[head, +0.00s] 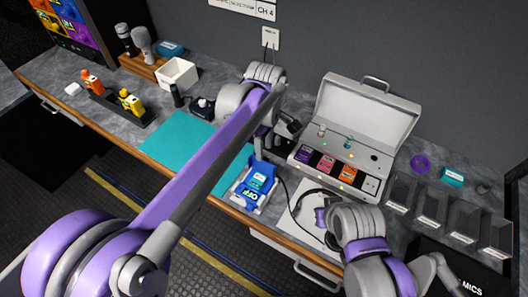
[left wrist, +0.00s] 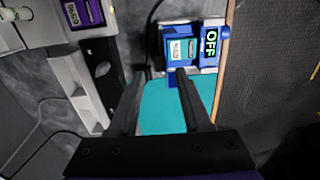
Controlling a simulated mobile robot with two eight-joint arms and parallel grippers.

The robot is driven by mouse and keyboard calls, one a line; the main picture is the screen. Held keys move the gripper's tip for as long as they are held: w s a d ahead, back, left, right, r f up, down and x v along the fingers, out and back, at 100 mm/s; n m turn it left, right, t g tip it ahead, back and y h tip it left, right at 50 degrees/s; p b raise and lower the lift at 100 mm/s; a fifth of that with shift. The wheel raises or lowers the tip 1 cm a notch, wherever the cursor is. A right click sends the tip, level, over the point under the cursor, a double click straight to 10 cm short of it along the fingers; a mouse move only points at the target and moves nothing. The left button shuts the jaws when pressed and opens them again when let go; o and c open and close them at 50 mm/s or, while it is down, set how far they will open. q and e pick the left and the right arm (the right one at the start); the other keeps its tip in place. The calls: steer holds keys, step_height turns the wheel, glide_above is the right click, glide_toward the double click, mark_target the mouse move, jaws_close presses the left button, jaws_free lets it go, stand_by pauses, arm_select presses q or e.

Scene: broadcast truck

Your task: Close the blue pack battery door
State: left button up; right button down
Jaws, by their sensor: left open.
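The blue pack (head: 248,197) stands near the table's front edge in a pale cradle. Its dark screen reads OFF, and the screen also shows in the left wrist view on the pack (left wrist: 210,42). A teal-labelled battery (left wrist: 181,50) shows in the pack, so its bay looks uncovered. The door itself is hard to tell apart from the blue body. My left gripper (head: 263,146) is just behind the pack; in its wrist view the two dark fingers (left wrist: 161,74) are apart with nothing between them. One fingertip overlaps the pack's near edge; contact cannot be told. My right gripper is hidden.
An open grey case (head: 345,150) with several coloured batteries stands to the right of the pack. A headset with black cable lies on a white mat (head: 297,228). A teal mat (head: 175,140) lies left, bare. My right arm covers part of the right side.

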mark_target(263, 166)
arm_select(q)
steer(key=shift+f, duration=1.45)
jaws_close()
